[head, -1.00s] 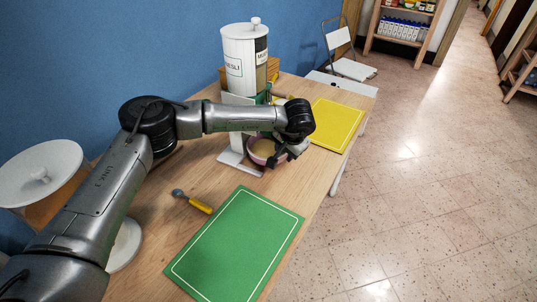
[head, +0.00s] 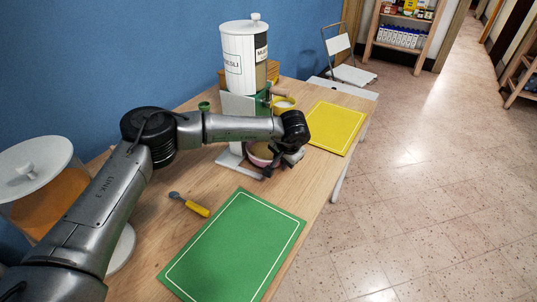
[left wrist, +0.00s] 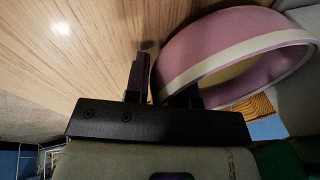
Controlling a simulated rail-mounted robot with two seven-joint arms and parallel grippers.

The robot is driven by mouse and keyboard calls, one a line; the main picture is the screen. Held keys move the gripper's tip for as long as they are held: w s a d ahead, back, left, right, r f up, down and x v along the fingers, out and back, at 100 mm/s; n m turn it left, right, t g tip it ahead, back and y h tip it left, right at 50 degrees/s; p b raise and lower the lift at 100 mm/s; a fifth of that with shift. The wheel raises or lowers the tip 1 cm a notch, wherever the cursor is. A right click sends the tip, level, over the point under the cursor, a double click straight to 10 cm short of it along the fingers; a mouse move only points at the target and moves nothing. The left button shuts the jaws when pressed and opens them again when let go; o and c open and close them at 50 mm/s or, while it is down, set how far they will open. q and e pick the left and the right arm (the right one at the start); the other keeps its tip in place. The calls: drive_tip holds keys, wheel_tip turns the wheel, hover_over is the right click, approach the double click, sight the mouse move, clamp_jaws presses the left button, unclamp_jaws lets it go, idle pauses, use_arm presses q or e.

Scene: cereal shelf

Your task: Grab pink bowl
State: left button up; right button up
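The pink bowl (head: 257,160) stands under the muesli dispenser (head: 244,62) on the table, partly hidden by my left gripper. In the left wrist view the bowl (left wrist: 215,42) fills the upper right, with a pale band along its rim. My left gripper (head: 281,164) is at the bowl's right side in the head view. My right gripper is not in view.
A green mat (head: 237,247) and a yellow-handled scoop (head: 189,204) lie in front. A white-lidded container (head: 32,165) stands at the left. The blue wall bounds the back.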

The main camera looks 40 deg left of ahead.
use_arm(q)
clamp_jaws()
drive_tip(key=shift+r, duration=0.1)
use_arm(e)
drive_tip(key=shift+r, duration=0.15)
